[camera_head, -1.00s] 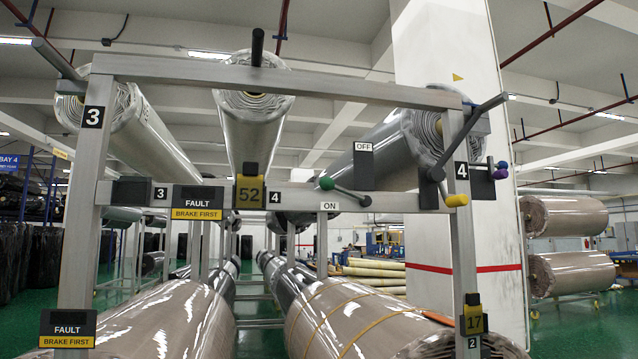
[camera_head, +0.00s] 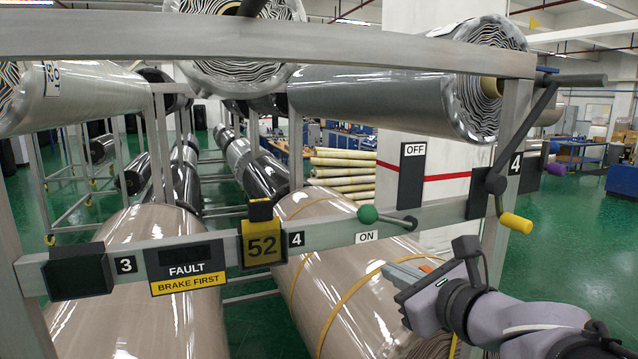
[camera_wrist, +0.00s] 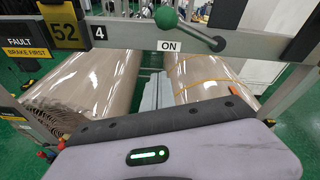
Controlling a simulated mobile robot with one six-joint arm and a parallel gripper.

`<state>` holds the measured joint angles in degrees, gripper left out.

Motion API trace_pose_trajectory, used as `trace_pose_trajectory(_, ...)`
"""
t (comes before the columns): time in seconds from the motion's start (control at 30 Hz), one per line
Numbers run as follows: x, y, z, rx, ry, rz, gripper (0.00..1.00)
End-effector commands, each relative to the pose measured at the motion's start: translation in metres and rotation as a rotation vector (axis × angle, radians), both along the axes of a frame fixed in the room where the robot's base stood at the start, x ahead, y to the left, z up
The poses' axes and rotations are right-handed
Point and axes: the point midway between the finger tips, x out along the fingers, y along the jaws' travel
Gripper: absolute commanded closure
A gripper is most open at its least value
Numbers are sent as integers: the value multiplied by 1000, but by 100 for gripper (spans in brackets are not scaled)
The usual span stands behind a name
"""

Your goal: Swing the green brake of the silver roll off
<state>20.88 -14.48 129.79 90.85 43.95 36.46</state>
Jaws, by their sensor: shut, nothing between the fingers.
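The green brake shows as a green knob (camera_head: 368,214) on a short dark lever pointing left from its pivot on the front rail. The ON label (camera_head: 367,237) sits just below it, and the OFF label (camera_head: 413,149) is on a black plate above. In the wrist view the green knob (camera_wrist: 166,17) is at the top, over the ON label. The silver roll (camera_head: 380,95) lies behind, at upper right. My gripper (camera_head: 390,270) is shut and empty, below the rail and the knob, apart from both. Its fingers (camera_wrist: 158,92) also show in the wrist view.
A crank with a yellow handle (camera_head: 517,223) juts out right of the brake, by the right post. A yellow-and-black 52 tag (camera_head: 262,243) is left of it on the rail. Brown wrapped rolls (camera_head: 345,270) lie below.

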Motion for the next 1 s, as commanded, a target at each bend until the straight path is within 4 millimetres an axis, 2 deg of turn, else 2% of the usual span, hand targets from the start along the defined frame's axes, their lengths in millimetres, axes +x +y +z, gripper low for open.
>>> trace_pose_trajectory(0.03, 4, -7, 14, 35, -1, -26, 100)
trace_pose_trajectory(0.1, 8, -11, 15, 63, -3, -45, 100)
trace_pose_trajectory(0.27, 29, -5, 5, 69, -1, -44, 100)
trace_pose_trajectory(0.63, 104, 17, -11, 65, -1, -43, 100)
trace_pose_trajectory(0.7, 99, 18, 12, 63, -8, -44, 100)
trace_pose_trajectory(0.73, 98, 19, 16, 63, -8, -44, 100)
trace_pose_trajectory(0.87, 95, 21, 28, 62, -5, -44, 100)
trace_pose_trajectory(1.0, 93, 22, 31, 63, -5, -44, 100)
